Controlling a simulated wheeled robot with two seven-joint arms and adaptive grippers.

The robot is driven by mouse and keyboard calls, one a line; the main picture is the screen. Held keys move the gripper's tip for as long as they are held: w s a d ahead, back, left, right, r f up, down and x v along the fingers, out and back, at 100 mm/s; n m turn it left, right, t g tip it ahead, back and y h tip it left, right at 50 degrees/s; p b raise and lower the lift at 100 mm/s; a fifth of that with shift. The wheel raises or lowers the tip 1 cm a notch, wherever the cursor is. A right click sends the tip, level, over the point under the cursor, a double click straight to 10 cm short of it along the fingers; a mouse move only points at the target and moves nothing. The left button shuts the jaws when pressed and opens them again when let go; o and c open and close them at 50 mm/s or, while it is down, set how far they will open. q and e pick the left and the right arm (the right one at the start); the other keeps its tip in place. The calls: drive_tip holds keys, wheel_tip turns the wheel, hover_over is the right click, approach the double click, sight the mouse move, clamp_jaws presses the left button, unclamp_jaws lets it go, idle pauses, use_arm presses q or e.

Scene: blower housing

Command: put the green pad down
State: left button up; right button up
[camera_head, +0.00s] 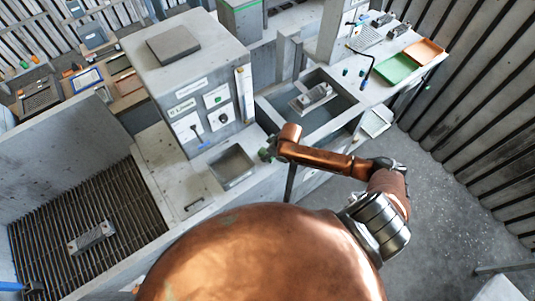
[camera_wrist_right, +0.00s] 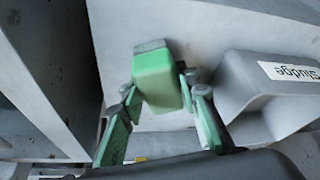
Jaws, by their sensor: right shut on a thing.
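The green pad (camera_wrist_right: 158,80) is a small block with a grey end, seen in the middle of the right wrist view. My right gripper (camera_wrist_right: 159,92) has its green-lined fingers on both sides of it and is shut on it. In the head view, my right gripper (camera_head: 267,151) is at the end of the copper arm, just right of a square grey basin in the counter. The pad is too small there to make out clearly. Whether it touches a surface below cannot be told.
A grey container labelled "Sludge" (camera_wrist_right: 275,90) is close at the right of the wrist view. In the head view are the square basin (camera_head: 232,167), a grey control cabinet (camera_head: 185,75), a larger sink (camera_head: 325,120), and green (camera_head: 395,70) and orange (camera_head: 424,51) trays.

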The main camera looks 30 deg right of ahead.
drive_tip(key=shift+f, duration=0.15)
drive_tip(key=o, duration=1.1)
drive_tip(key=v, duration=1.2)
drive_tip(key=shift+b, duration=0.3)
